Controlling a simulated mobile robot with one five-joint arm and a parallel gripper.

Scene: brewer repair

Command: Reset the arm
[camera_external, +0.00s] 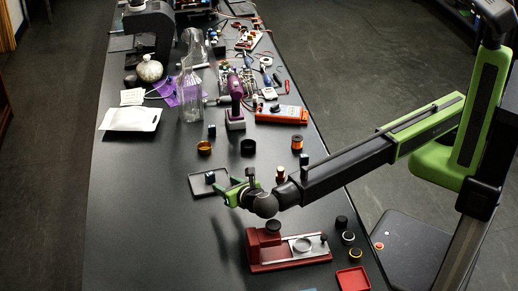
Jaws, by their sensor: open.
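My arm reaches in from the right over the dark bench. My gripper (234,185), with green fingers, is at the arm's end near the right edge of a small dark tray (199,189). It is open, and I see nothing held between its fingers. The fingertips point left, toward the tray and a small dark block (210,177) on it. Whether the fingers touch the tray cannot be told from this view.
A red fixture (262,262) stands just in front of my gripper. A red tray (353,279) and several small round parts are at the right edge. An amber ring (204,147), a black ring (248,147) and an orange meter (281,114) lie behind. The bench's left front is clear.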

